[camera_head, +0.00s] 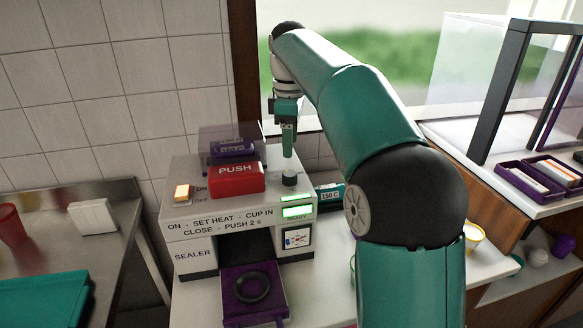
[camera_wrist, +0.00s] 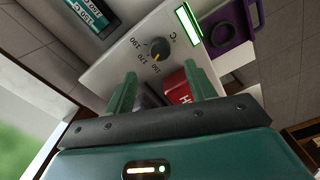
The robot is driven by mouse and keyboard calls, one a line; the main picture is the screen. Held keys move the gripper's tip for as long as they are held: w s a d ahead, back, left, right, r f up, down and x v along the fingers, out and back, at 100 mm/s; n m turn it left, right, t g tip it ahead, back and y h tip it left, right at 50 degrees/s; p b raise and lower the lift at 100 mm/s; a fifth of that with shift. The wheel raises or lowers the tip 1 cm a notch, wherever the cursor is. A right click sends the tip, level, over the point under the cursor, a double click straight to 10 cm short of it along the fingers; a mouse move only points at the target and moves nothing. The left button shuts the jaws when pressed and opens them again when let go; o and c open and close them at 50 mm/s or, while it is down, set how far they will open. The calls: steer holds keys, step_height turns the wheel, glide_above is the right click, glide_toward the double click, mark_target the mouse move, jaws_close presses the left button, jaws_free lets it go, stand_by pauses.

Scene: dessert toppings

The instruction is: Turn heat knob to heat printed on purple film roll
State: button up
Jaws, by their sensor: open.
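A dark round heat knob (camera_head: 290,179) sits on top of the white sealer (camera_head: 185,222). In the wrist view the knob (camera_wrist: 158,48) has a yellow pointer, with a printed scale of several numbers around its lower left; the exact setting is hard to read. A purple film roll (camera_head: 233,149) lies behind the red PUSH block; its printed label is too small to read. My gripper (camera_head: 288,152) points down above the knob. In the wrist view my open gripper (camera_wrist: 160,72) has its two teal fingers apart, with nothing between them; the knob appears just beyond their tips.
The red PUSH block (camera_head: 237,179) is close left of my gripper. A purple tray (camera_head: 230,299) with a dark ring juts out in front. A teal box marked 150 C (camera_head: 330,196) stands right.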

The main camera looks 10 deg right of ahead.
mark_target(290, 173)
step_height(290, 173, down, 8)
steer(key=shift+a+f, duration=0.1)
steer(key=c, duration=1)
steer(key=shift+o, duration=0.2)
steer(key=shift+m, duration=0.3)
steer(key=m, duration=1.2)
steer(key=shift+m, duration=0.3)
